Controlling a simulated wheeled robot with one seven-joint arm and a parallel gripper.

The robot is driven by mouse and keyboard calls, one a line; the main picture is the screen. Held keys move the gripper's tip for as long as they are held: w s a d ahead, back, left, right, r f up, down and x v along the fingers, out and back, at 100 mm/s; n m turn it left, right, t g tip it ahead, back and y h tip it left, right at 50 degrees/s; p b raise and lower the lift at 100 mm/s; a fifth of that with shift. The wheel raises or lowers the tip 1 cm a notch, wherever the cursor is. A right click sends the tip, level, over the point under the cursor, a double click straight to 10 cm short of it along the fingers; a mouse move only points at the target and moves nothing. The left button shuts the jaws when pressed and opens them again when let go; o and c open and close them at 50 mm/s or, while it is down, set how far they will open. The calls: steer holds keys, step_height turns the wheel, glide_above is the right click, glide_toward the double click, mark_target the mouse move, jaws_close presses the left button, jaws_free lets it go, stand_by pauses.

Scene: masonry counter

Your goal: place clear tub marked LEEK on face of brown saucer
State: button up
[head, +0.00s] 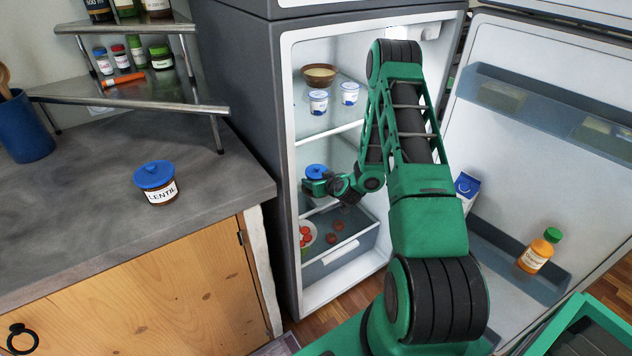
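My gripper (318,187) is inside the open fridge, at the middle shelf above the drawer. It is at a blue-lidded container (316,171), overlapping its front. The container's label is hidden by my gripper, so I cannot read whether it says LEEK. I cannot tell whether the fingers are closed on it. No tub with a readable LEEK label shows. No brown saucer is clearly visible; a brown bowl (319,75) with pale contents stands on the upper fridge shelf.
A LENTIL jar (157,184) with a blue lid stands on the grey counter (75,225), with free room around it. Two white cups (318,102) sit on the upper fridge shelf. The open fridge door (545,150) holds a carton and an orange bottle (536,255).

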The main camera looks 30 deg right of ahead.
steer(key=shift+f, duration=0.2)
steer(key=o, duration=1.3)
steer(key=shift+r, duration=0.2)
steer(key=v, duration=1.1)
steer(key=s+a+r+n+g+y, duration=0.4)
steer(key=s+a+r, duration=0.1)
steer(key=a+r, duration=0.45)
steer(key=s+d+r+m+g, duration=0.1)
steer(key=s+r+m+g, duration=0.1)
steer(key=s+r, duration=0.4)
steer(key=s+r+m+g+h, duration=0.1)
steer(key=s+r+m+g, duration=0.2)
steer(key=s, duration=1.2)
steer(key=s+d+r+m+g+h, duration=0.1)
steer(key=s+r+m+g, duration=0.2)
steer(key=s+r, duration=0.6)
steer(key=shift+s+d+r+m, duration=0.2)
steer(key=shift+s+m, duration=0.1)
steer(key=shift+s, duration=0.25)
steer(key=shift+s+d+r+m, duration=0.15)
steer(key=shift+s+m, duration=0.15)
steer(key=shift+s, duration=0.25)
